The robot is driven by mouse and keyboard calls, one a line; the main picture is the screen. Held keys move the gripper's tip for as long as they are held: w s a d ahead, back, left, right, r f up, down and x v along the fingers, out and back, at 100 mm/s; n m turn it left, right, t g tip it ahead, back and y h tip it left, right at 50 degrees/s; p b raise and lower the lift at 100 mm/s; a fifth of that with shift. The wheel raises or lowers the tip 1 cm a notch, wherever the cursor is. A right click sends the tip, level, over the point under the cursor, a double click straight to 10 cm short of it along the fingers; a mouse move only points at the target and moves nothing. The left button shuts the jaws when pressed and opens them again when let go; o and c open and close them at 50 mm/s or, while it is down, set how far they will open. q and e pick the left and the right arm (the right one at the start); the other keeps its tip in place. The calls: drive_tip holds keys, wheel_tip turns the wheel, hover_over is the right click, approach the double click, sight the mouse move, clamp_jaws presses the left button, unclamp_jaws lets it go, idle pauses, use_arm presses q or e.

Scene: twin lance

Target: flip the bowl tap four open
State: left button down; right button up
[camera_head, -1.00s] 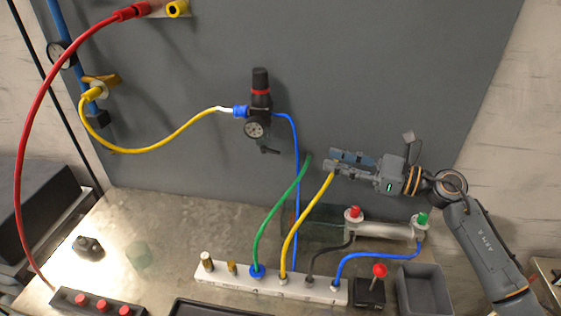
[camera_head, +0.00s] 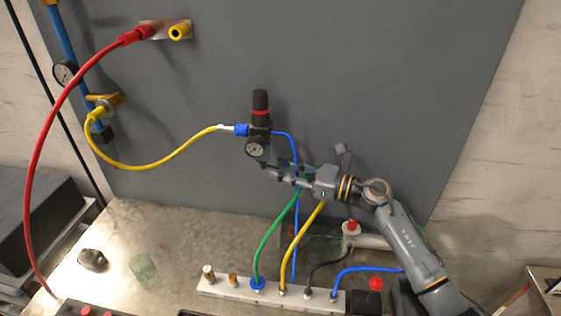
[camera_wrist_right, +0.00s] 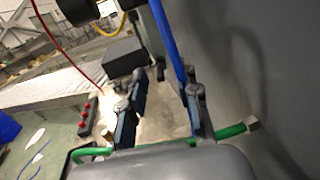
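The black regulator (camera_head: 260,115) with a red ring and a round gauge (camera_head: 255,149) is mounted on the grey panel, with the yellow hose at its left and the blue hose at its right. The tap beneath its bowl is mostly hidden by my right gripper, and its position cannot be told. I read no label "four". My right gripper (camera_head: 277,172) is just below and right of the gauge, pointing left. In the right wrist view its fingers (camera_wrist_right: 165,85) stand apart with nothing clearly held, and the blue hose (camera_wrist_right: 168,40) runs beyond them. My left gripper is not in view.
Green (camera_head: 275,232) and yellow (camera_head: 301,240) hoses rise from a white manifold (camera_head: 245,289) towards my right gripper. The green hose also crosses near its base in the wrist view (camera_wrist_right: 228,131). A red knob (camera_head: 376,284) stands right. Bench surface at left is mostly clear.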

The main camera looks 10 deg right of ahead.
drive_tip(key=shift+w+a, duration=0.35)
drive_tip(key=shift+a, duration=0.1)
clamp_jaws()
drive_tip(key=n+g+b, duration=0.1)
drive_tip(key=b, duration=0.2)
drive_tip(key=n+g+y+b, duration=0.1)
drive_tip(key=b, duration=0.2)
drive_tip(key=w+g+y+b, duration=0.1)
drive_tip(key=b, duration=0.3)
drive_tip(key=shift+d+f+n+g, duration=0.3)
drive_tip(key=shift+f+n, duration=0.05)
drive_tip(key=shift+n, duration=0.05)
drive_tip(key=shift+r+g+b, duration=0.25)
drive_tip(key=shift+g+b, duration=0.05)
drive_tip(key=shift+b, duration=0.3)
unclamp_jaws()
